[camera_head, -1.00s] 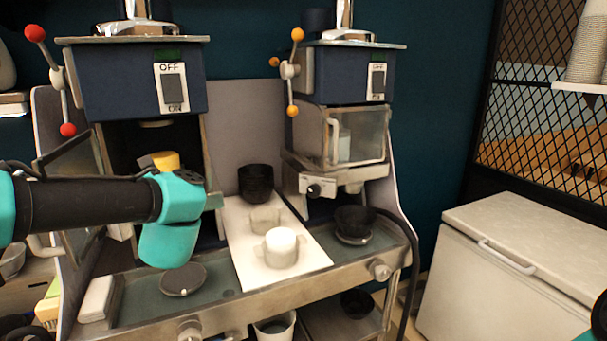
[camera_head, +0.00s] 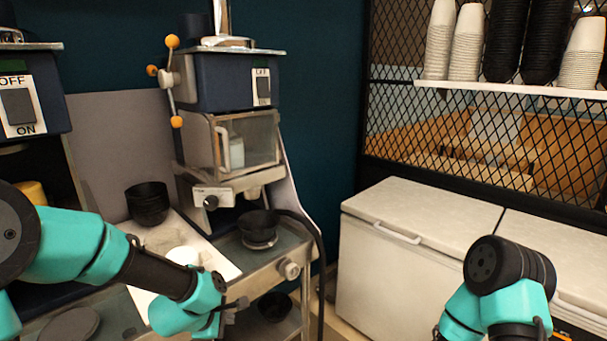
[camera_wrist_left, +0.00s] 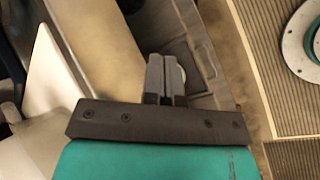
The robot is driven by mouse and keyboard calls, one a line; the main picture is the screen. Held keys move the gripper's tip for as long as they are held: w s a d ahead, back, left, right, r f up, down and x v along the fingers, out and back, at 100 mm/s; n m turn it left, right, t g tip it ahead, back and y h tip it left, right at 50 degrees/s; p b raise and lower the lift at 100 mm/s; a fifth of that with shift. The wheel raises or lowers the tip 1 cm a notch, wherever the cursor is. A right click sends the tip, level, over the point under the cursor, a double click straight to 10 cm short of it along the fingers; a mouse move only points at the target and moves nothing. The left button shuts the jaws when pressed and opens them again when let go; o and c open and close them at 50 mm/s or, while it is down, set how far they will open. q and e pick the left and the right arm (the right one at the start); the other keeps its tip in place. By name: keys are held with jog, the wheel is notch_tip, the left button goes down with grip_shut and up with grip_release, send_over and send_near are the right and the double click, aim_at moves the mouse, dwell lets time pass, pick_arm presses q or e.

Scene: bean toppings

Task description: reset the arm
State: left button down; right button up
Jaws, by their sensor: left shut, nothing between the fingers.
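My left arm comes in from the left in the head view, in front of the machines. My left gripper (camera_head: 236,304) is small there and reaches right, near the front edge of the right machine's counter. In the left wrist view the left gripper (camera_wrist_left: 165,76) has its two fingers together, with nothing between them. My right arm shows at the lower right in front of the white chest, but its gripper is out of view.
A black bowl (camera_head: 257,225) sits under the right machine (camera_head: 228,140). Stacked black bowls (camera_head: 147,202) stand at the back of the white board (camera_head: 222,266). A white chest (camera_head: 400,260) stands right. Cup stacks (camera_head: 466,45) stand on a shelf (camera_head: 520,89).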

pick_arm(q)
jog(key=s+a+f+m+g, duration=0.1)
jog(key=s+f+m+g, duration=0.2)
jog(key=s+f+m, duration=0.4)
jog(key=s+a+f+m+g, duration=0.2)
jog(key=s+f+m, duration=0.6)
jog(key=f, duration=1.2)
jog(key=s, duration=0.4)
jog(key=shift+s+a+f+g, duration=0.2)
jog(key=shift+f+g, duration=0.15)
jog(key=shift+g, duration=0.05)
